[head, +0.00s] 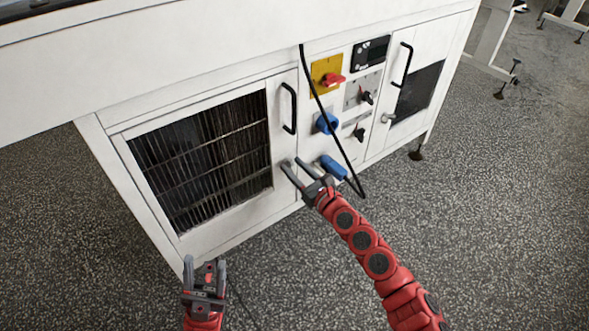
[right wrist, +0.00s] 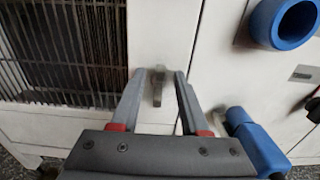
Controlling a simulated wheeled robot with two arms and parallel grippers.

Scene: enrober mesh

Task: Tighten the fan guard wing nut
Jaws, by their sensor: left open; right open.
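The fan guard (head: 205,150) is a slatted dark grille in the left door of the white cabinet. In the right wrist view, a small grey upright piece that looks like the wing nut (right wrist: 157,88) sits on the white door strip right of the grille (right wrist: 75,45). My right gripper (head: 292,163) is open at this strip, below the black door handle. In the right wrist view its fingers (right wrist: 159,75) stand either side of the wing nut, apart from it. In the head view I cannot make the nut out. My left gripper (head: 205,262) is open and empty, low before the cabinet.
A blue plug (head: 333,167) with a black cable is close right of my right gripper. A blue socket (head: 327,123), a red switch on a yellow plate (head: 327,75) and black knobs are above. A right door has a silver knob (head: 388,117). Open speckled floor surrounds the cabinet.

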